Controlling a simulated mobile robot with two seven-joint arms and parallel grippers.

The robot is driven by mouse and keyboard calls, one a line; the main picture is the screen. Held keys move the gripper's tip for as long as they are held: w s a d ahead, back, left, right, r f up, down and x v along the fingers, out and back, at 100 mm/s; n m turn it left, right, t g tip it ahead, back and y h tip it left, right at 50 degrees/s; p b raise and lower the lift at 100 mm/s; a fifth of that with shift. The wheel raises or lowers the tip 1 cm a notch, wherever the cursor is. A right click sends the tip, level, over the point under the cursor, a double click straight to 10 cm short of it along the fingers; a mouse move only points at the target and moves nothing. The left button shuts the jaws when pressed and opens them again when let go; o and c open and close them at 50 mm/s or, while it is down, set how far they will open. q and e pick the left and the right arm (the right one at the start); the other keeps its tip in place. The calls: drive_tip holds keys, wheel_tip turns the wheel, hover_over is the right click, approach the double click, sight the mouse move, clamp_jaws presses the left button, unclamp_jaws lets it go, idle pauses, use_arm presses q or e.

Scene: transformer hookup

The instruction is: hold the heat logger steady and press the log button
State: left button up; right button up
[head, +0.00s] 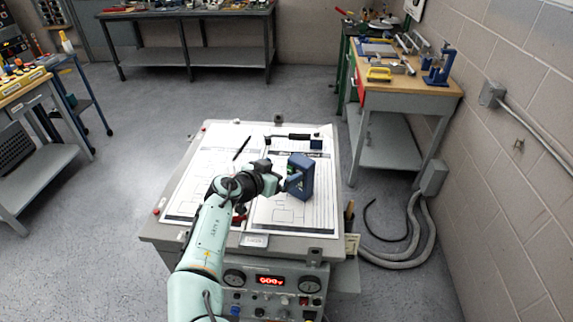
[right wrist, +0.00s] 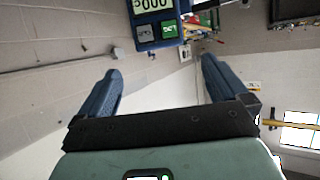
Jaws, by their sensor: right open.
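The heat logger, a blue box (head: 301,178), stands upright on the paper sheets on the workbench. In the right wrist view its blue case (right wrist: 150,17) is at the top, with a lit digit display (right wrist: 152,4) cut by the frame edge. Below the display are a grey button (right wrist: 144,31) and a green button (right wrist: 169,29) with lettering. My right gripper (head: 284,184) is close to the logger's left side in the head view. In the right wrist view its blue fingers (right wrist: 162,65) are spread with nothing between them. My left gripper is out of view.
The bench (head: 186,168) carries printed sheets, a black pen (head: 241,148) and a dark-handled tool (head: 291,136) behind the logger. A front panel (head: 270,294) has gauges and a red display. Another table (head: 437,88) stands at back right.

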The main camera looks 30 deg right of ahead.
sight(303, 162)
drive_tip(key=p+x, duration=0.2)
drive_tip(key=x, duration=1.1)
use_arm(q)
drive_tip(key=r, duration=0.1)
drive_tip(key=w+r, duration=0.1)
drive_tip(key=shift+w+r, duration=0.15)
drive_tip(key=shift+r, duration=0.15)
use_arm(e)
drive_tip(key=c, duration=0.9)
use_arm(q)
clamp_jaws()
use_arm(e)
drive_tip(key=shift+c, duration=0.2)
